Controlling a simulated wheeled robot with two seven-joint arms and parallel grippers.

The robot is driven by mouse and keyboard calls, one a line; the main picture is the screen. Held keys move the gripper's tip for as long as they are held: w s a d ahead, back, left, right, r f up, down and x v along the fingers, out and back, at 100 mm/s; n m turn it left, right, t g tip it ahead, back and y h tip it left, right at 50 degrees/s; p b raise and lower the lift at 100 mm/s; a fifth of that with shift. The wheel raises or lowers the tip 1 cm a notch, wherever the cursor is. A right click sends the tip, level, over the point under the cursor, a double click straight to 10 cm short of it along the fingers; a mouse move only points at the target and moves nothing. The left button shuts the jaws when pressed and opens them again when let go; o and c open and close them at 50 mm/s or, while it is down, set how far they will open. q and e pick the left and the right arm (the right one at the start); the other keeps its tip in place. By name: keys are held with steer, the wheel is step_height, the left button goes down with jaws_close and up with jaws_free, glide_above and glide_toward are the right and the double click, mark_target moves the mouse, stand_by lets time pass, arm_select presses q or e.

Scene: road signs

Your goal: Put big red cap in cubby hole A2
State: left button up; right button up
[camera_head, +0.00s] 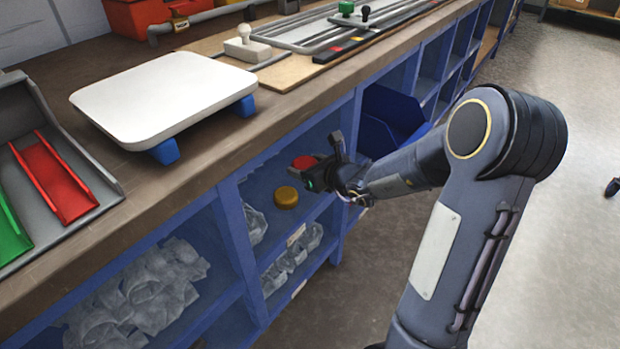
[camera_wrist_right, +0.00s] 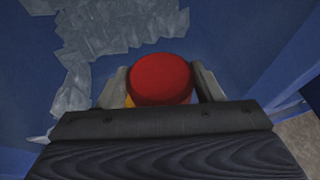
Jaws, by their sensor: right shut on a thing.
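The big red cap (camera_wrist_right: 160,78) is between the two fingers of my right gripper (camera_wrist_right: 161,88), which is shut on it. In the head view the red cap (camera_head: 304,162) shows at the tip of my right gripper (camera_head: 318,168), at the open front of a blue cubby shelf (camera_head: 230,215) under the bench. A yellow cap (camera_head: 286,197) sits inside the cubby, just below and left of the gripper. A bit of yellow also shows under the red cap in the right wrist view. I cannot read any cubby label. My left gripper is not in view.
Grey crumpled pieces (camera_head: 150,290) lie in the lower cubbies. A blue bin (camera_head: 390,120) juts out right of the gripper. The wooden bench top (camera_head: 225,150) overhangs above, with a white platform (camera_head: 160,95) on it.

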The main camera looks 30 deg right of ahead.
mark_target(310, 161)
steer(key=w+d+f, duration=0.2)
steer(key=w, duration=0.1)
steer(key=shift+w+d+f, duration=0.2)
steer(key=shift+w+d, duration=0.1)
steer(key=shift+d, duration=0.1)
steer(key=w+d+f, duration=0.1)
steer(key=w+f+b, duration=0.1)
steer(key=f, duration=0.1)
steer(key=w+d+f+b, duration=0.1)
steer(key=f, duration=0.1)
steer(key=shift+w+d+f, duration=0.15)
steer(key=shift+w+d, duration=0.1)
steer(key=shift+d, duration=0.05)
step_height(310, 161, down, 3)
steer(key=shift+w+f+b, duration=0.15)
steer(key=shift+b, duration=0.5)
steer(key=shift+f, duration=0.15)
steer(key=o, duration=1)
